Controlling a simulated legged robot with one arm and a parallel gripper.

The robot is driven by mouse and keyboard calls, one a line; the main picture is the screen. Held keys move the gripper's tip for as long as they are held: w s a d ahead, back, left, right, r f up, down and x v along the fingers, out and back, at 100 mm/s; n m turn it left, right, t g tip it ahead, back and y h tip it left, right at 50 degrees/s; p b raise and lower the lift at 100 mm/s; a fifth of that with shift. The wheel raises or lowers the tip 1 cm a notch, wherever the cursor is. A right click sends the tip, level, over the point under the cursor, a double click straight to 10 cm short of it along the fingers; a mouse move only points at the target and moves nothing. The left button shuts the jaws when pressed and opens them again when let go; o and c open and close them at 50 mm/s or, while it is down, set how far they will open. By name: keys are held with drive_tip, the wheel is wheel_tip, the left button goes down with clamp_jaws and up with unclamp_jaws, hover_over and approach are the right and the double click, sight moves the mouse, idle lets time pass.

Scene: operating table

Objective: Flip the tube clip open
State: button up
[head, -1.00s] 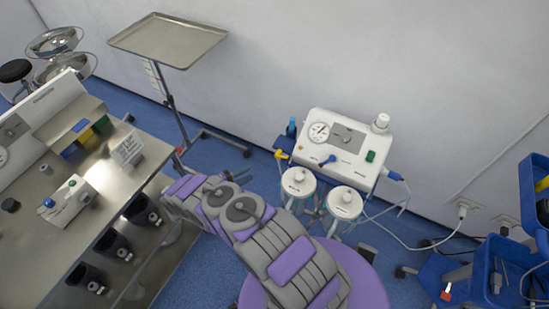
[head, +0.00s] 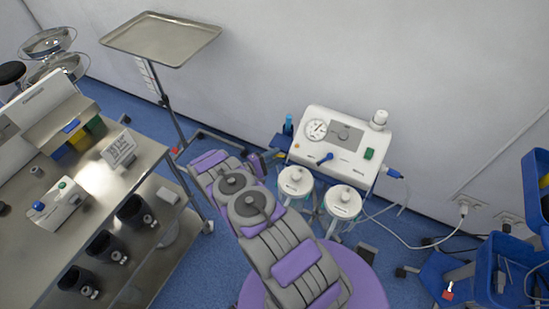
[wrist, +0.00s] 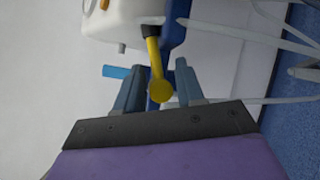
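A yellow lever-like piece with a rounded end (wrist: 158,72) hangs from a black fitting on the white suction machine (head: 342,138) in the wrist view. I take it for the tube clip, but cannot be sure. My gripper (wrist: 157,80) is open, with its two grey-blue fingers on either side of the yellow piece; whether either touches it I cannot tell. In the head view my gripper (head: 270,156) is at the machine's left side and hides the yellow piece. A blue part (wrist: 117,71) shows behind the left finger.
Two white-lidded canisters (head: 296,181) and (head: 344,200) stand in front of the machine, close right of my arm. A steel tray stand (head: 160,38) is at the back left. A steel table (head: 95,180) is at left. Pale tubes (wrist: 240,35) run right of the fingers.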

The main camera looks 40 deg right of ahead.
drive_tip(key=shift+a+r, duration=0.1)
drive_tip(key=shift+a, duration=0.1)
drive_tip(key=shift+c, duration=0.9)
clamp_jaws()
drive_tip(key=shift+s, duration=0.1)
